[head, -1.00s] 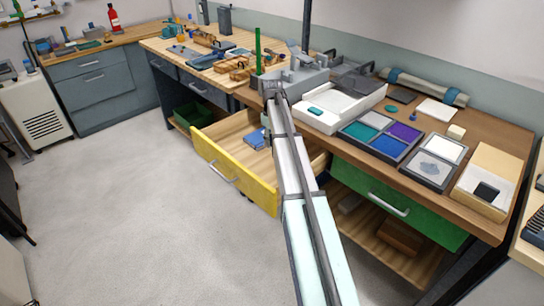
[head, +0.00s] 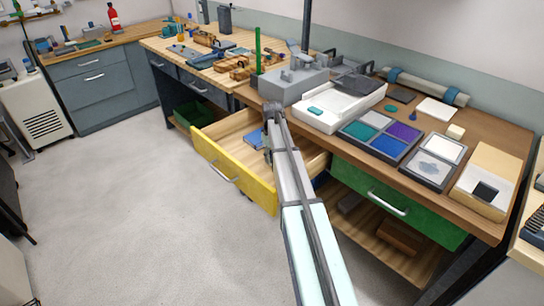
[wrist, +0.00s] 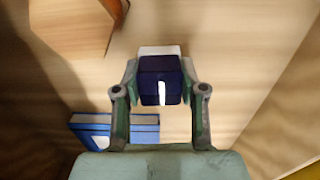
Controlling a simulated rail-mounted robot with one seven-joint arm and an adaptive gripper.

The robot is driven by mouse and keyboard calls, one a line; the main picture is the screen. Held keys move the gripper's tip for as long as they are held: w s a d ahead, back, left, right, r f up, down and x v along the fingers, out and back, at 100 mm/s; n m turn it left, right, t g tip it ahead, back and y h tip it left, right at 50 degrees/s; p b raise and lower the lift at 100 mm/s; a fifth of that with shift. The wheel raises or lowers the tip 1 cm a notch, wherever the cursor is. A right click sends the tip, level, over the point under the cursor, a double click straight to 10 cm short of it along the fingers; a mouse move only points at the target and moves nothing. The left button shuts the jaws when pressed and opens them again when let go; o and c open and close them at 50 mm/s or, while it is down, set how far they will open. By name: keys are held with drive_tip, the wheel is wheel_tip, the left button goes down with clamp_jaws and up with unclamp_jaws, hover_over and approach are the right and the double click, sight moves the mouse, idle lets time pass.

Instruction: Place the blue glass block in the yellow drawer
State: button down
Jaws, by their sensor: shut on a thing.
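The yellow drawer (head: 236,172) is pulled open under the wooden bench, with a bare wood interior. The dark blue glass block (wrist: 160,82) is between the fingers of my gripper (wrist: 160,76) in the wrist view, with a pale strip along its far edge. My gripper is shut on it. The drawer's wooden inside fills the wrist view around it, so the block is over or inside the drawer; its height above the floor is unclear. In the head view my arm hides the block and most of the gripper.
A blue box-like item (head: 255,138) lies in the drawer; it also shows in the wrist view (wrist: 90,130), left of the gripper. A brown wooden piece (wrist: 78,18) is at the wrist view's top left. A green drawer (head: 395,205) stands to the right. Trays crowd the bench.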

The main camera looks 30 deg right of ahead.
drive_tip(key=c, duration=0.7)
unclamp_jaws()
drive_tip(key=shift+f, duration=0.1)
drive_tip(key=shift+o, duration=0.2)
wheel_tip(320, 180, up, 12)
drive_tip(key=shift+b, duration=0.45)
